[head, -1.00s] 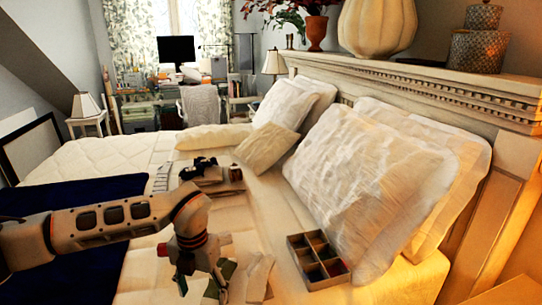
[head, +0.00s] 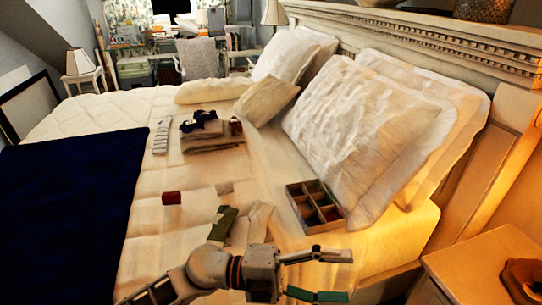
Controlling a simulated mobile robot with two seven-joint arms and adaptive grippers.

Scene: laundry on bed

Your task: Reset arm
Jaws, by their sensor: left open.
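My left gripper (head: 335,276) is in the head view at the bottom, right of centre. Its two fingers point right and stand apart, with nothing visible between them. It is in front of the bed's near right part, below the divided box (head: 295,207) in the picture. My left arm comes in from the bottom edge. My right gripper is not in view.
A green cloth (head: 222,223) and a pale cloth (head: 259,222) lie just beyond my left wrist. A red bundle (head: 172,198) and folded clothes (head: 212,146) lie farther back. A dark blue blanket (head: 70,200) covers the left. A nightstand (head: 470,262) stands right.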

